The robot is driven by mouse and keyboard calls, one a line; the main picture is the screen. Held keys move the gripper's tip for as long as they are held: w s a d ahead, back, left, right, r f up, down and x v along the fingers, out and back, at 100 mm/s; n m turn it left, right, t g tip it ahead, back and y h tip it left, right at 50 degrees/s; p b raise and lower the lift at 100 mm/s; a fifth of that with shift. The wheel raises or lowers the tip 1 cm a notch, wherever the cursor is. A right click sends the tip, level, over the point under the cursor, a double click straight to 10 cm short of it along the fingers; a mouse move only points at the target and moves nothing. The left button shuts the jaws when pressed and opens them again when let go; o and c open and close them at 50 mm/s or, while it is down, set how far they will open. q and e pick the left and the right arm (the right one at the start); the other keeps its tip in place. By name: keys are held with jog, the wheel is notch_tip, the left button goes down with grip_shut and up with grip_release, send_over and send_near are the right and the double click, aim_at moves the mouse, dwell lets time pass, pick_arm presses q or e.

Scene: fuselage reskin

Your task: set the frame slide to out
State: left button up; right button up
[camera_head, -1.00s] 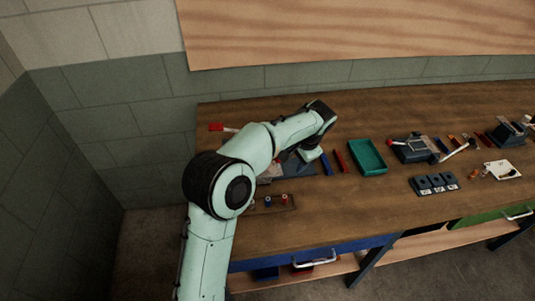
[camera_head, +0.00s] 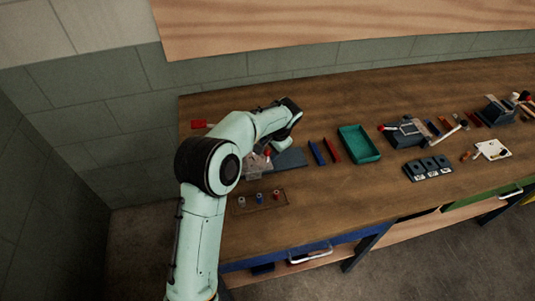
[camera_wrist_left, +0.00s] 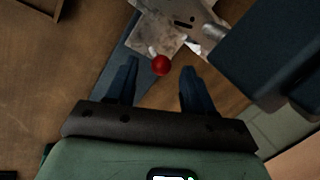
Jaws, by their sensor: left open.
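A fixture with a pale metal piece (camera_head: 256,167) on a dark blue-grey base (camera_head: 291,158) stands at the left end of the bench, partly hidden by my left arm. A red ball knob (camera_head: 268,153) shows there. In the left wrist view the red knob (camera_wrist_left: 160,65) sits on a short pale stem next to the slotted metal plate (camera_wrist_left: 178,22). My left gripper (camera_wrist_left: 158,68) is open, with the knob appearing between its fingertips; I cannot tell whether they touch it. In the head view the left gripper (camera_head: 284,144) is over the fixture. My right gripper is not in view.
A brown tray with small knobs (camera_head: 260,200) lies in front of the fixture. A blue bar (camera_head: 317,152), a red bar (camera_head: 332,150) and a green tray (camera_head: 359,144) lie to its right. A red-handled thing (camera_head: 199,124) lies behind my arm. A large dark block (camera_wrist_left: 265,45) fills the wrist view's right.

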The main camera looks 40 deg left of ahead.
aim_at(269, 152)
pick_arm(q)
jog(key=shift+x, duration=1.95)
grip_shut()
